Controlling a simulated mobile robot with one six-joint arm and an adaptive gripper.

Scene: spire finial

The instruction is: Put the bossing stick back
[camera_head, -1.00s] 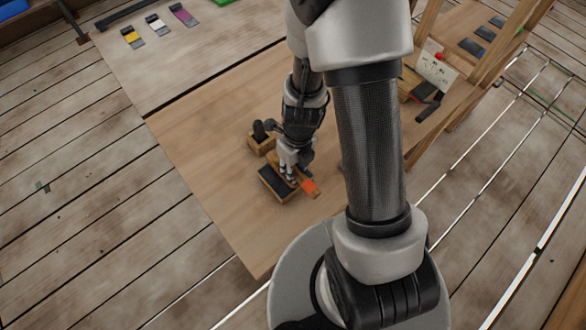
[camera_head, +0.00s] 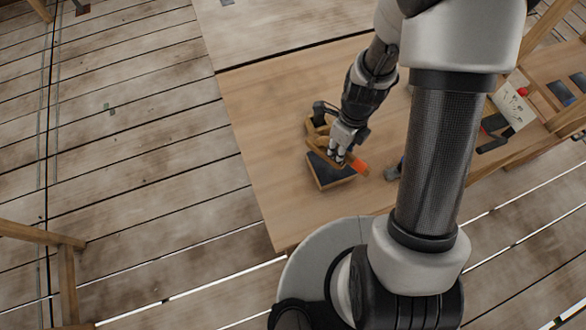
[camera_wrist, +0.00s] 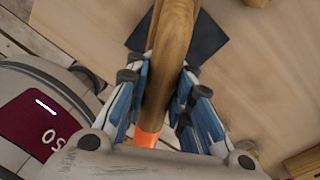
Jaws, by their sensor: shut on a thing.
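The bossing stick (camera_wrist: 173,45) is a long brown wooden piece with an orange end (camera_head: 360,165). My gripper (camera_wrist: 160,82) is shut on it, with blue-sided fingers on both sides of the wood. In the wrist view the stick runs up out of the picture, so its far end is hidden. In the head view my gripper (camera_head: 339,152) is over the workbench, at the back edge of a shallow wooden tray (camera_head: 345,181) with a dark inside. A dark patch (camera_wrist: 209,38) shows beneath the stick in the wrist view. I cannot tell whether stick and tray touch.
A wooden block with a dark object (camera_head: 320,118) stands just behind the gripper. A dark item (camera_head: 392,170) lies right of the tray, partly behind my arm. A white card (camera_head: 510,108) and tools are further right. The bench (camera_head: 265,150) is clear at left.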

